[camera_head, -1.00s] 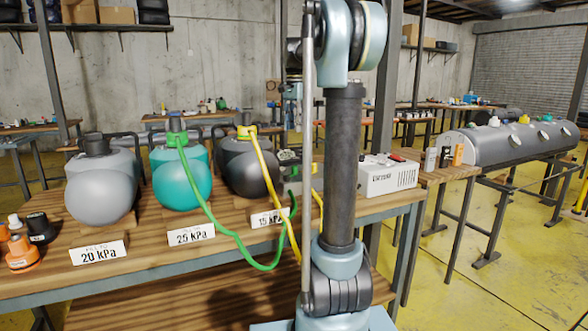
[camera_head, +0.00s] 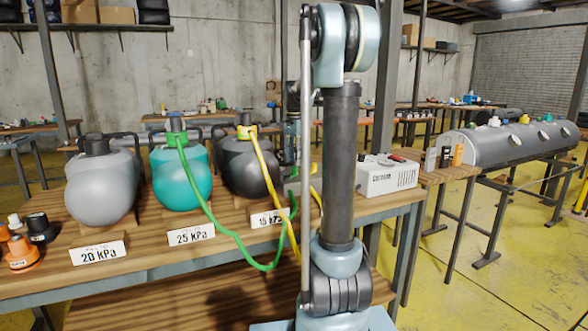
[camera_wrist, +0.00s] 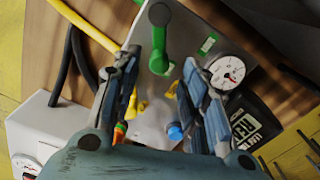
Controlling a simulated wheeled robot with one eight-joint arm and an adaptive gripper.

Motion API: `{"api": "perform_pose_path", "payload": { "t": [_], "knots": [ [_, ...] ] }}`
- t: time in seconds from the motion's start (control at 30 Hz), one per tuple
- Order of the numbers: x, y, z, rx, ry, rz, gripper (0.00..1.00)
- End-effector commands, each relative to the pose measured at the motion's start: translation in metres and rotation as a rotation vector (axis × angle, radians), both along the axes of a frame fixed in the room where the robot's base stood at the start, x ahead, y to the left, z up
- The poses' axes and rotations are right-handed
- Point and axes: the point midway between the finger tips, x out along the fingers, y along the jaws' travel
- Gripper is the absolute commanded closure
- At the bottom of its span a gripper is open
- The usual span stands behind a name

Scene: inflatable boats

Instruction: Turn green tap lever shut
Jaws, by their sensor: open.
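The green tap lever (camera_wrist: 161,42) shows in the wrist view, a green bar with a dark round end, on a pale grey panel (camera_wrist: 205,28). My gripper (camera_wrist: 161,60) is open, with one finger on each side of the lever's lower part. I cannot tell whether either finger touches it. Yellow levers (camera_wrist: 141,106) and a blue knob (camera_wrist: 175,131) show between the fingers, lower in the picture. In the head view the tap panel is mostly hidden behind my arm.
A round gauge (camera_wrist: 227,72) sits right of the fingers. A yellow hose (camera_wrist: 75,35) and dark hoses pass at the left. In the head view a green hose (camera_head: 222,228) runs from the teal tank (camera_head: 181,178). A white box (camera_head: 388,177) stands on the bench's right.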

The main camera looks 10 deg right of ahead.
Motion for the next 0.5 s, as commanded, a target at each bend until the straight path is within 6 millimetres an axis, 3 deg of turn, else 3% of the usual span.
{"api": "perform_pose_path", "payload": {
  "t": [0.2,0.5],
  "knots": [
    [0.0,0.0,-0.028,0.0,0.0,0.0,0.6],
    [0.0,0.0,-0.039,0.0,0.0,0.0,0.6]
  ]
}}
